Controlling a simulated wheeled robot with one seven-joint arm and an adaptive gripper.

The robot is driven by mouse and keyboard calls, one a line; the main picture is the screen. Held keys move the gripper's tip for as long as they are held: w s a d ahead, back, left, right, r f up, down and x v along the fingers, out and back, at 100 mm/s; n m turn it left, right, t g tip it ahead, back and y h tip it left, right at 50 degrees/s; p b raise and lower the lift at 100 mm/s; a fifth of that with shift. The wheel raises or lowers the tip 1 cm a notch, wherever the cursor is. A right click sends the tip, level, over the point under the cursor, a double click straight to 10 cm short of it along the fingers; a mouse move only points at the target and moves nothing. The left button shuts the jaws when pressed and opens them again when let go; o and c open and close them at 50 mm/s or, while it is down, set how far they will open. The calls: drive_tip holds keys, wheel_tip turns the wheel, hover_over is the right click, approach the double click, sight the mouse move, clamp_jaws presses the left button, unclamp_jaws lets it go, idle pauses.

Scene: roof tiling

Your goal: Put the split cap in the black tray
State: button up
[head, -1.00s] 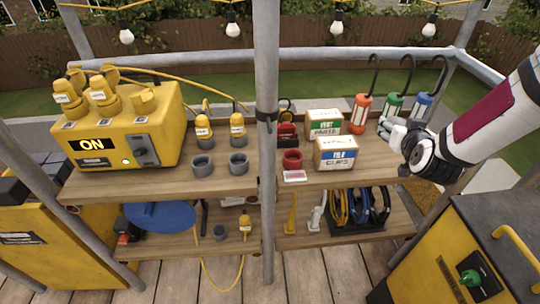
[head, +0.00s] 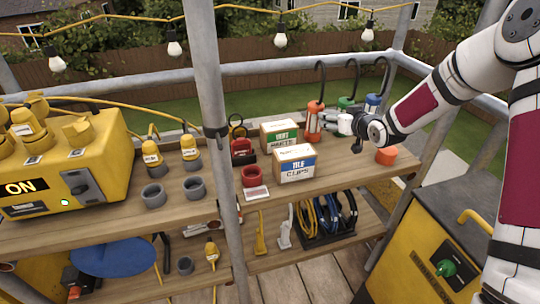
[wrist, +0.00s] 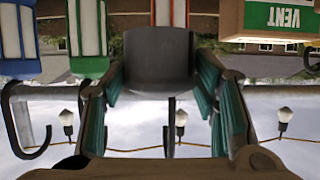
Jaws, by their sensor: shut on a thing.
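My gripper (head: 338,128) is at the right above the upper shelf, pointing left near the hanging lamps. In the wrist view it (wrist: 162,90) is shut on a dark grey cap (wrist: 158,58), held between the two green-padded fingers. The cap is mostly hidden by the fingers in the head view; I cannot make out a split in it. A black tray (head: 312,243) sits on the lower shelf, with blue, yellow and black cable coils standing in it. It lies below and left of my gripper.
A metal post (head: 216,130) rises at the left. A yellow cabinet (head: 440,255) stands at right.

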wheel_tip(320, 180, down, 10)
drive_tip(key=shift+r+b, duration=0.1)
drive_tip(key=shift+b, duration=0.2)
idle(0.4)
drive_tip(key=o, duration=1.1)
drive_tip(key=shift+f, duration=0.2)
drive_tip(key=shift+r, duration=0.2)
drive_tip(key=p+v, duration=0.1)
drive_tip(key=v, duration=1.1)
drive_tip(key=shift+s, duration=0.1)
